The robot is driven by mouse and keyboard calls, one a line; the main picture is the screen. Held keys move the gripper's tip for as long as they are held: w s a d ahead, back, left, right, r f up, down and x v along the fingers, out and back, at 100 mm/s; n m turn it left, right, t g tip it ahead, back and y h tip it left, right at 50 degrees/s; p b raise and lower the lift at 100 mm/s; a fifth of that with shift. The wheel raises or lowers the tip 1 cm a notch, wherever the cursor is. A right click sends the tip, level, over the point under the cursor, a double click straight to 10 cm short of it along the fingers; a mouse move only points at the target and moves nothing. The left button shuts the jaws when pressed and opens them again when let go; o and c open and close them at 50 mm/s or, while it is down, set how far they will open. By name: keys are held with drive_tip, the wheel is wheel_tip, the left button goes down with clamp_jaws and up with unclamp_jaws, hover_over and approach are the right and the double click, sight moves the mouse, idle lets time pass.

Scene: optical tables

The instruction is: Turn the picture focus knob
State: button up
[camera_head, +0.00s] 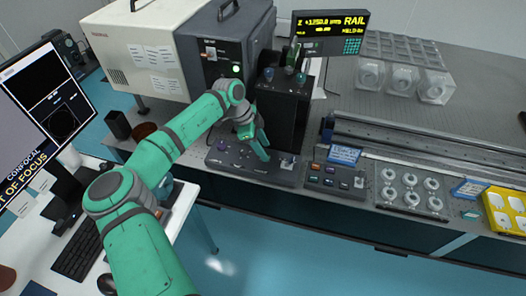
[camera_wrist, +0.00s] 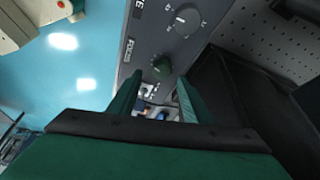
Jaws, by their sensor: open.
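In the wrist view a round dark green knob (camera_wrist: 162,65) stands on a grey panel (camera_wrist: 150,22), beside lettering that seems to read FOCUS. My gripper (camera_wrist: 158,88) is open, its two fingers apart and pointing toward the panel near this knob. The knob lies just beyond the fingertips, and I see no contact. In the head view my gripper (camera_head: 262,154) is over the control panel (camera_head: 225,168) at the table's front edge. My arm and fingers hide part of that panel there. A monitor (camera_head: 30,125) at the left shows text ending in "OF FOCUS".
A grey dial (camera_wrist: 183,18) with marks around it sits farther up the panel. A black upright unit (camera_head: 285,110) stands close behind my gripper. A button box (camera_head: 335,178) is to the right. Open floor (camera_head: 300,235) lies in front of the table.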

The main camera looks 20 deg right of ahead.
drive_tip(key=shift+d+f, duration=0.15)
drive_tip(key=shift+f, duration=1.1)
drive_tip(key=shift+w, duration=0.1)
drive_tip(key=c, duration=1.1)
drive_tip(key=shift+o, duration=0.2)
